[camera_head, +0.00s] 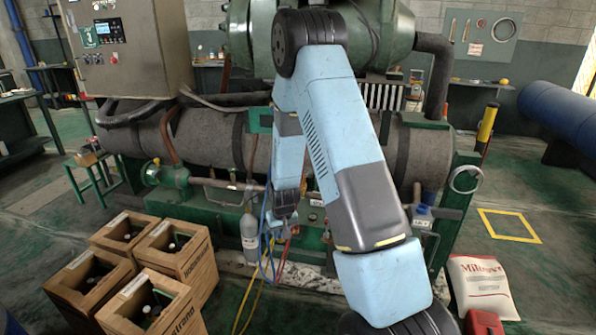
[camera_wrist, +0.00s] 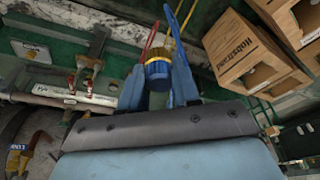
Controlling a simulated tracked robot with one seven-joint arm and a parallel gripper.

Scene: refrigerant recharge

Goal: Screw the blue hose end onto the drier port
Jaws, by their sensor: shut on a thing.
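My gripper (camera_wrist: 158,82) is shut on the blue hose end (camera_wrist: 158,68), a ribbed brass fitting with a blue band, held between the two blue fingers in the wrist view. The blue hose (camera_wrist: 176,30) runs from there toward the top of that view. In the head view my gripper (camera_head: 286,212) is low in front of the green machine, partly hidden by my arm, and the blue hose (camera_head: 264,232) hangs beside it. I cannot pick out the drier port for certain. A pipe with red-handled valves (camera_wrist: 71,84) and small tags lies left of the gripper in the wrist view.
Red and yellow hoses (camera_head: 245,300) hang near the gripper. A grey cylinder (camera_head: 250,238) stands just left of it. Wooden crates (camera_head: 180,255) with bottles stand at lower left. A white sack (camera_head: 480,285) and a red box (camera_head: 485,322) are at right. Floor at far right is open.

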